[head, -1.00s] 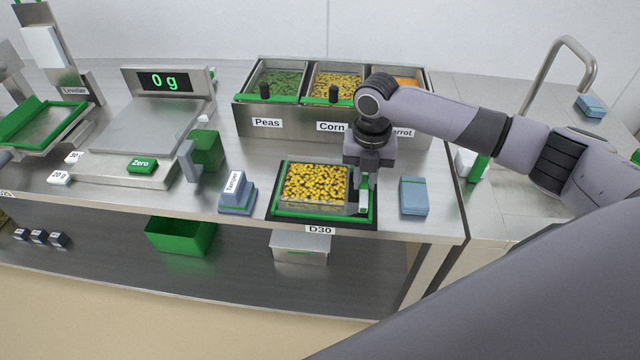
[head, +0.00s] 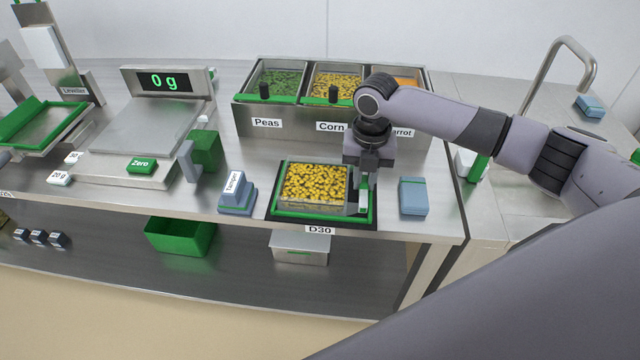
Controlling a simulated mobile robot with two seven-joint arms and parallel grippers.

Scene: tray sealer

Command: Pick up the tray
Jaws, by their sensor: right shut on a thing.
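The tray (head: 290,214) has a green rim and is filled with yellow corn. It sits on a dark mat (head: 368,224) at the front edge of the steel counter, above the D30 label. My right gripper (head: 361,203) points down at the tray's right side. It is shut on the tray's right rim. The gripper body and wrist cover part of the right rim. The tray looks level and on the mat; a small gap below it cannot be told. My left gripper is not in view.
A Tamper block (head: 237,194) stands left of the tray and a blue block (head: 413,197) right of it. Behind are the Peas, Corn and Carrot bins (head: 285,120). The scale (head: 140,128) reads 0 g at left. A tap (head: 560,75) is at right.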

